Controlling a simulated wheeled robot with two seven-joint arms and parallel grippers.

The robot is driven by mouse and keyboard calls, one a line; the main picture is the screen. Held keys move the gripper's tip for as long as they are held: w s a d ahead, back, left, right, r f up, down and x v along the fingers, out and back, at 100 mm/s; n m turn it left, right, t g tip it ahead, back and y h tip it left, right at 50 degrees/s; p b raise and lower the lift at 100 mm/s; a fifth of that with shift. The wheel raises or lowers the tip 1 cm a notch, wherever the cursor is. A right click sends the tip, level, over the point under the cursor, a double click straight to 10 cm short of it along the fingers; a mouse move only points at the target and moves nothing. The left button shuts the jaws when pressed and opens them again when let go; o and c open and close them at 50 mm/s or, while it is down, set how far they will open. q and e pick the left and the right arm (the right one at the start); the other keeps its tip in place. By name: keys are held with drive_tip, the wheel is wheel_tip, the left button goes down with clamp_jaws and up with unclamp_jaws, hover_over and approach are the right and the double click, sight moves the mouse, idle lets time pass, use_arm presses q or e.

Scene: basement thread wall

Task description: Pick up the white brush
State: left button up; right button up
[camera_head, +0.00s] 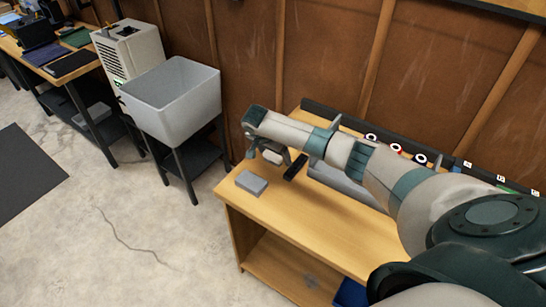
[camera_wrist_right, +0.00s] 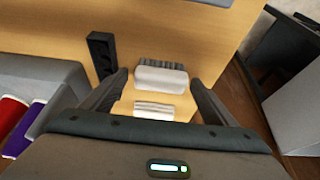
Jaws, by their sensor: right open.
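The white brush (camera_wrist_right: 160,80) has a smooth white back and grey bristles along its far edge. It lies on the wooden workbench (camera_head: 310,225), and its pale body also shows in the head view (camera_head: 272,157). My right gripper (camera_wrist_right: 158,76) is open above the bench, with one finger on each side of the brush in the wrist view. I cannot tell whether the fingers touch it. A second white, ribbed piece (camera_wrist_right: 153,110) shows nearer the palm; whether it belongs to the brush is unclear. My left gripper is not in view.
A black slotted block (camera_head: 295,167) lies beside the brush, also in the wrist view (camera_wrist_right: 100,58). A grey block (camera_head: 251,183) lies toward the bench's front edge. A grey bin with red and purple items (camera_wrist_right: 45,90) stands alongside. A utility sink (camera_head: 172,98) stands left of the bench.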

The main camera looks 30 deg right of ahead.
idle(0.4)
drive_tip(key=c, duration=1.1)
wheel_tip(320, 180, up, 10)
drive_tip(key=shift+r+b, duration=0.1)
drive_tip(key=shift+b, duration=1.05)
